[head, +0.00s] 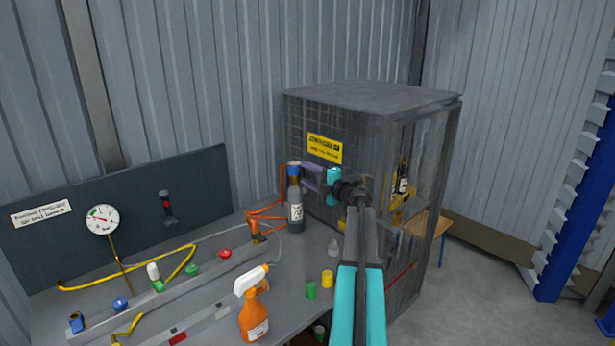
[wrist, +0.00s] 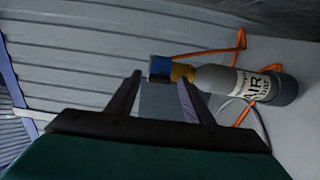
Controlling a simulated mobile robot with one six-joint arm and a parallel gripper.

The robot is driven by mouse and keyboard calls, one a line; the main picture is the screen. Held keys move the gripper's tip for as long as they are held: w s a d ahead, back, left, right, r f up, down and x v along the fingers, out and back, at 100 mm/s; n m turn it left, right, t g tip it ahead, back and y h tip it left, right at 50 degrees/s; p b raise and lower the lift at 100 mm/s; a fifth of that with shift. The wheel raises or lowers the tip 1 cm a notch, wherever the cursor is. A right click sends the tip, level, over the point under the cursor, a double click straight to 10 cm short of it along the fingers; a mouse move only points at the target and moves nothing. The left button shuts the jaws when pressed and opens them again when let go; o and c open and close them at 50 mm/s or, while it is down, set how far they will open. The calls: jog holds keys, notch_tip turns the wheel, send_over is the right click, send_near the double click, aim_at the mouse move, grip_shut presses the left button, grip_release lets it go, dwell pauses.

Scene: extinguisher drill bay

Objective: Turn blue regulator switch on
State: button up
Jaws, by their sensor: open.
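A blue switch (head: 294,168) tops the dark-bodied AIR bottle (head: 296,214), which stands upright on the bench. In the wrist view the blue switch (wrist: 160,67) sits on a brass neck (wrist: 183,73), and the bottle (wrist: 213,78) lies across the picture to the right. My gripper (head: 306,178) is just right of the switch in the head view. In the wrist view my gripper (wrist: 160,77) is open, with the switch showing between and just beyond its fingertips. I cannot tell whether they touch it. The switch's setting cannot be read.
A mesh cage (head: 372,100) stands close behind and right of my arm. An orange spray bottle (head: 253,315), a yellow cylinder (head: 327,279) and a green one (head: 311,290) stand on the front bench. A gauge (head: 102,219) and another blue knob (head: 120,304) are at left. Orange hose (head: 262,214) runs beside the bottle.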

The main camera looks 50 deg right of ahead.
jog(key=shift+s, duration=0.1)
jog(key=s+a+b, duration=0.1)
jog(key=s+b, duration=0.2)
jog(key=s, duration=1)
jog(key=shift+s, duration=0.3)
jog(key=shift+f, duration=0.1)
